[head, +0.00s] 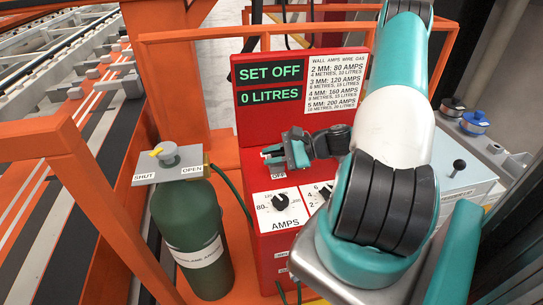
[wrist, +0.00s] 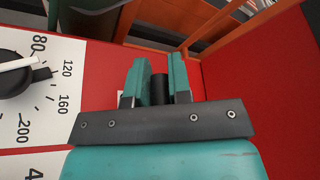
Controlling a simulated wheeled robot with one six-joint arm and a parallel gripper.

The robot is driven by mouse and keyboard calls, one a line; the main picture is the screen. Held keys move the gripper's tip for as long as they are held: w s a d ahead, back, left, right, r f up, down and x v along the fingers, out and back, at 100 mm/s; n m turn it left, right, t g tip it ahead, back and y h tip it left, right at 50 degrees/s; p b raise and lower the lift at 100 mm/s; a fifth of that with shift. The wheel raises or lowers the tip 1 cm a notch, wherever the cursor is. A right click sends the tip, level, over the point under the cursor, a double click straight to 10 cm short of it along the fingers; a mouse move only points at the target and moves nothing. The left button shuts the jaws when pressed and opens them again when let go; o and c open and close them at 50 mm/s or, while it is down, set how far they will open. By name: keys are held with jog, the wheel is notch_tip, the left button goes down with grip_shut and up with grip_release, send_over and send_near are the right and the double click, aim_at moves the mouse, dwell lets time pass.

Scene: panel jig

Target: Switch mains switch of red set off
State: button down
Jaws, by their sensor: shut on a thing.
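The red set (head: 268,205) stands at the centre of the head view. Its display (head: 268,73) reads SET OFF and, below, 0 LITRES. The mains switch is mostly hidden by my gripper (head: 272,156) in the head view; an OFF label (head: 278,175) shows just below the fingers. In the wrist view my gripper (wrist: 160,80) has its two teal fingers on either side of a black switch lever (wrist: 159,88), shut on it. The lever's base and its exact tilt are hidden.
An AMPS dial (head: 281,202) and a second dial (head: 326,192) sit on the set's front. A green gas cylinder (head: 193,225) with a SHUT/OPEN valve plate stands to the left. Orange rails (head: 205,38) run behind. A grey box with a black-knobbed lever (head: 459,165) is at the right.

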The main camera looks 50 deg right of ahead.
jog(key=c, duration=1.1)
grip_release()
jog(key=shift+o, duration=0.2)
jog(key=b+v, duration=0.2)
jog(key=v, duration=1.5)
jog(key=shift+s+b, duration=0.2)
jog(key=shift+b, duration=0.15)
jog(key=shift+d, duration=0.15)
jog(key=w+a+r+n+g, duration=0.3)
jog(key=w+a+n+g, duration=0.3)
jog(key=a, duration=0.5)
jog(key=w+a+r+n+g, duration=0.45)
jog(key=a+n, duration=0.35)
jog(key=a, duration=0.2)
jog(key=s+a+r+n+h, duration=0.2)
jog(key=s+a+n, duration=0.3)
jog(key=a, duration=0.4)
jog(key=s+a+r+n+h, duration=0.2)
jog(key=s+a+n, duration=0.3)
jog(key=a+n, duration=0.3)
jog(key=shift+a+r+g+h, duration=0.35)
jog(key=shift+a+h, duration=0.05)
jog(key=shift+a, duration=0.3)
